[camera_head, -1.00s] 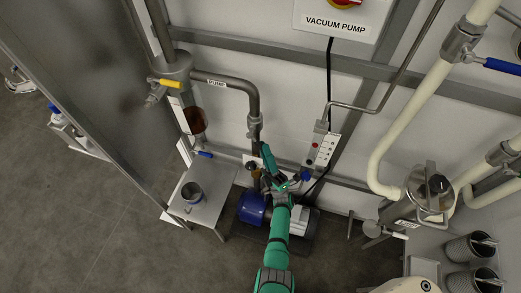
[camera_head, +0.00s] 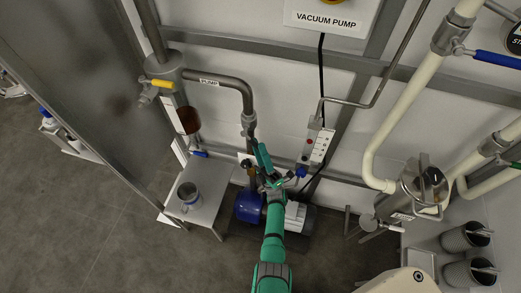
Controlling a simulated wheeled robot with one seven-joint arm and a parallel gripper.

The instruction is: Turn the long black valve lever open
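My gripper (camera_head: 268,172), at the end of my green arm, is low in the middle of the head view. It is in front of the lower part of the grey pipe labelled PUMP (camera_head: 210,81) and above the blue and white pump (camera_head: 249,207). Its fingers are small and partly hidden by my arm, so I cannot tell whether they are open or hold anything. I cannot clearly make out the long black valve lever. A small dark fitting (camera_head: 247,164) shows just left of my gripper.
Further right are cream pipes (camera_head: 408,110) and a steel vessel (camera_head: 399,199). Grey floor is clear at lower left.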

